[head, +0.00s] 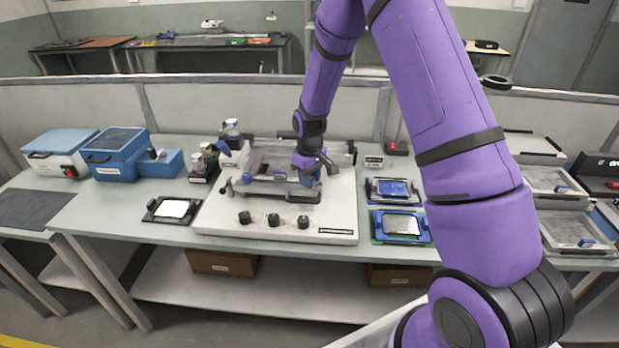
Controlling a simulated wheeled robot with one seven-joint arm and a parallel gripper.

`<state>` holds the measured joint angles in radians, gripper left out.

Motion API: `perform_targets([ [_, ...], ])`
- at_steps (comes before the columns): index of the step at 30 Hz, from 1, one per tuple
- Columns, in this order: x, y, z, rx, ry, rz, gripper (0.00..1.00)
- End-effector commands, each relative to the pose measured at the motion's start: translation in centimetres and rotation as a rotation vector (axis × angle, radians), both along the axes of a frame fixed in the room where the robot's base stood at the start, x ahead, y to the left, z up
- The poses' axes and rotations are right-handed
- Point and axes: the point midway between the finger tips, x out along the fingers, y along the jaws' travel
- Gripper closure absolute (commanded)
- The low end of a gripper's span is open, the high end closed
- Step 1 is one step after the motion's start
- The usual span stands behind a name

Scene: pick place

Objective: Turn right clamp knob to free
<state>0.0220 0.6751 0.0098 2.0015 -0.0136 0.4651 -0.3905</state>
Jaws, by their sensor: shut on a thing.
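A white fixture base (345,205) stands on the grey-green table, with a metal clamp frame (265,188) and small blue parts on it. My gripper (313,172) points down at the right end of this frame, shut on a small part there. That part sits where a right clamp knob would be, but the fingers hide most of it and its turn angle cannot be told. Three black knobs stand along the front of the base: left (244,217), middle (273,220) and right (303,222). They are apart from my gripper.
Right of the base lie two blue-framed trays (378,225). A black tray with a white pad (172,209) lies to the left. Blue boxes (115,155) and dark-based bottles (205,165) stand at the back left. My arm covers the table's right part.

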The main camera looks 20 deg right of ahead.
Motion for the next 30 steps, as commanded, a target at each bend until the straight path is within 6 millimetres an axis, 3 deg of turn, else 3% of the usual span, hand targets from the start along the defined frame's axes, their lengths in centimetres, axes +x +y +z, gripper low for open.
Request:
perform_targets([
  [15,0.09,-0.04,0.06,0.000,-0.002,-0.452,0.93],
  [30,0.09,-0.14,0.06,0.000,-0.002,-0.654,0.93],
])
